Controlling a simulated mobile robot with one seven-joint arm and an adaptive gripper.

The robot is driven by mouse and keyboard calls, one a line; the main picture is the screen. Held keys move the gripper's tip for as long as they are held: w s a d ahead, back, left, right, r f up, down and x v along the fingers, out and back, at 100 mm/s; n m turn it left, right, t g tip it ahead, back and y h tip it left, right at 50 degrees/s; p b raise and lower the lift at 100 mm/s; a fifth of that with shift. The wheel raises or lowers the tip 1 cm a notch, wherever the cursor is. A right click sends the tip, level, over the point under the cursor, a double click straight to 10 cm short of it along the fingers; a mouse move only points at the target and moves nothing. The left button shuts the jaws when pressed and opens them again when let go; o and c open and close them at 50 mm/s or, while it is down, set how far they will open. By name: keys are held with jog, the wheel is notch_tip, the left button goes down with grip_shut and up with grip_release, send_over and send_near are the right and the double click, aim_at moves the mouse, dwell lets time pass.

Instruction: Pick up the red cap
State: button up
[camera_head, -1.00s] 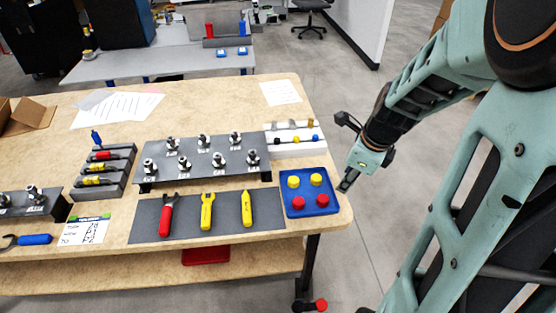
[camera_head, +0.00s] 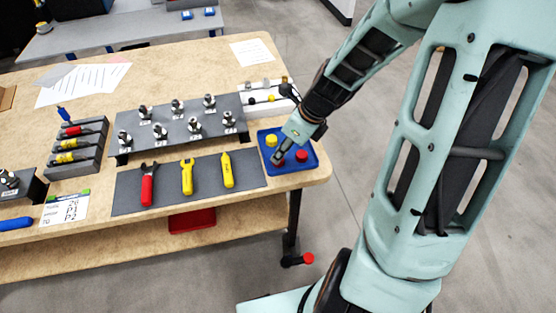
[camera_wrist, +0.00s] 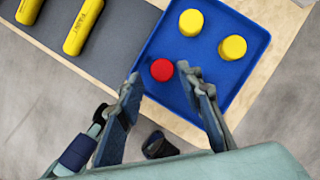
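A blue tray (camera_head: 310,168) sits at the table's right end. In the wrist view, the tray (camera_wrist: 225,82) holds two yellow caps (camera_wrist: 191,22) (camera_wrist: 232,47) and one visible red cap (camera_wrist: 162,70). In the head view, one red cap (camera_head: 301,156) shows right of my gripper (camera_head: 278,157), and one yellow cap (camera_head: 271,140) shows behind it. My gripper is open and points down over the tray's front left part. In the wrist view, the red cap lies in line with the gap between the fingertips (camera_wrist: 158,76). My gripper hides other parts of the tray.
A dark mat (camera_head: 207,190) with a red-handled wrench and two yellow tools lies left of the tray. A grey rack (camera_head: 180,132) with metal fittings stands behind the mat. A white holder (camera_head: 262,103) stands behind the tray. The table edge is close on the right.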

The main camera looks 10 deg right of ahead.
jog(key=shift+b+x, duration=0.3)
jog(key=shift+x, duration=1.65)
jog(key=shift+d, duration=0.2)
jog(key=shift+s, duration=0.1)
jog(key=c, duration=0.5)
jog(key=shift+r, duration=0.15)
